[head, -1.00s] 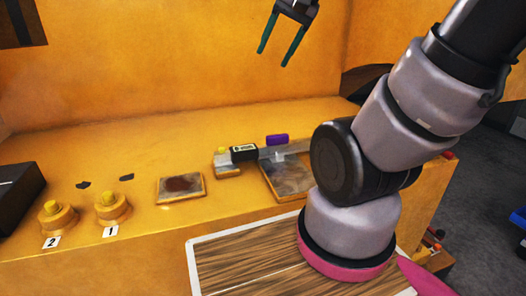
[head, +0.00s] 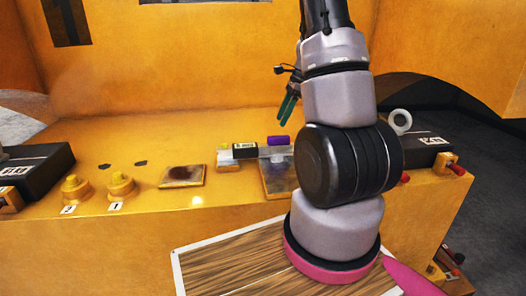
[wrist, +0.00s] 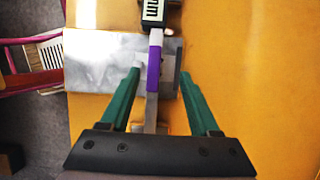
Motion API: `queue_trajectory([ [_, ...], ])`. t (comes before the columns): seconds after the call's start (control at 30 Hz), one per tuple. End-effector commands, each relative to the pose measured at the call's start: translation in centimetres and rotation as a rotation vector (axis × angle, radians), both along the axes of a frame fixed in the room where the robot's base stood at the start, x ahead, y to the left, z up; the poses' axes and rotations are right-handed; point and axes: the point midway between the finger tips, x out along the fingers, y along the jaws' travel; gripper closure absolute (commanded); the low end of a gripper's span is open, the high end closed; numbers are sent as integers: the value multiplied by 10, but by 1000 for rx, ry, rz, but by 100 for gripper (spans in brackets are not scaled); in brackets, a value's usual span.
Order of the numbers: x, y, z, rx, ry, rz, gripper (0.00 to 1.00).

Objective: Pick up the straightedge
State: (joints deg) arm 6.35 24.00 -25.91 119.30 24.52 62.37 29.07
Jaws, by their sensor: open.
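The straightedge appears to be the thin grey bar (head: 266,152) on the yellow ledge, with a purple piece (head: 278,140) on it and a black block marked "mm" (head: 245,151) at its left. In the wrist view the bar (wrist: 151,112) runs lengthwise down the middle, with the purple piece (wrist: 154,70) and the black block (wrist: 153,12) ahead. My gripper (head: 287,110) is open and empty, pointing down over the ledge. In the wrist view its green fingers (wrist: 160,74) lie either side of the bar's line. Contact cannot be told. My arm hides the bar's right end.
A metal plate (head: 278,180) lies under the bar. A stained plate (head: 183,176) and two yellow knobbed pieces (head: 120,186) (head: 75,188) stand to the left. Black boxes sit at the left (head: 38,172) and right (head: 428,152). A wood-grained board (head: 225,266) is in front.

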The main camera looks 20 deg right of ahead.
Motion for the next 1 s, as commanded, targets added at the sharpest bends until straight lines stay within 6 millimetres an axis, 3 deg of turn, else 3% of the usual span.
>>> queue_trajectory([
  [0.2,2,14,-33,1,4,2,38],
  [0.47,2,24,-53,1,2,4,38],
  [0.7,1,39,-84,1,2,4,38],
  [1.0,2,42,-92,-1,0,4,38],
])
